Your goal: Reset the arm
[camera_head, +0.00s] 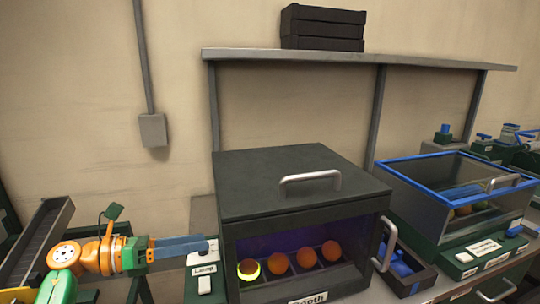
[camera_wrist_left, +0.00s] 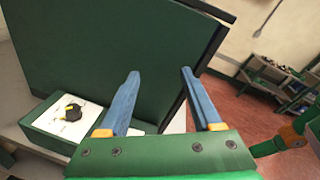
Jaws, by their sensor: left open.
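My left gripper (camera_head: 207,244) reaches in from the left with its blue fingers beside the left wall of the dark booth (camera_head: 290,180). In the left wrist view its two fingers (camera_wrist_left: 160,72) are apart with nothing between them. In that view a large dark green panel (camera_wrist_left: 110,50) fills the space ahead of the fingers. Inside the booth, several oranges (camera_head: 278,262) sit in a row behind the front window. The leftmost orange (camera_head: 249,269) is ringed by a yellow-green glow. My right gripper is not in view.
A switch box labelled Lamp (camera_head: 204,284) stands under the fingertips. A green box with a black knob (camera_wrist_left: 72,112) shows in the left wrist view. A blue-rimmed clear case (camera_head: 455,190) and a blue-lined tray (camera_head: 405,270) are to the right. A shelf (camera_head: 360,58) spans above.

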